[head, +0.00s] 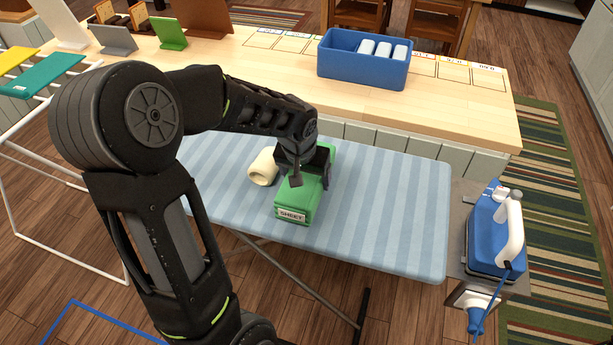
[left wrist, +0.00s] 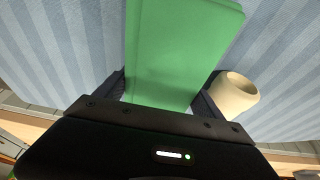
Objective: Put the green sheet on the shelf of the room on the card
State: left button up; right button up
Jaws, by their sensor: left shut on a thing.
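The green sheet (head: 302,200) is a folded block with a white "SHEET" label on its front end. It is on or just above the blue striped ironing board (head: 390,205); I cannot tell whether it touches. My left gripper (head: 305,172) is shut on it from above. In the left wrist view the green sheet (left wrist: 180,50) runs between the two fingers. A green stand (head: 172,32), a grey stand (head: 113,38) and a brown stand (head: 205,15) are on the counter at the back left. I cannot make out a card naming a room. My right gripper is not in view.
A cream roll (head: 263,167) lies left of the sheet. A blue bin (head: 365,72) with white rolls stands on the wooden counter (head: 450,115) behind the board. A blue iron (head: 495,235) rests at the right. A drying rack (head: 70,255) with yellow and teal cloths is at left.

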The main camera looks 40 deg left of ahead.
pick_arm(q)
jog(key=shift+f, duration=0.15)
jog(key=o, duration=2.1)
jog(key=v, duration=1.2)
jog(key=shift+b, duration=0.35)
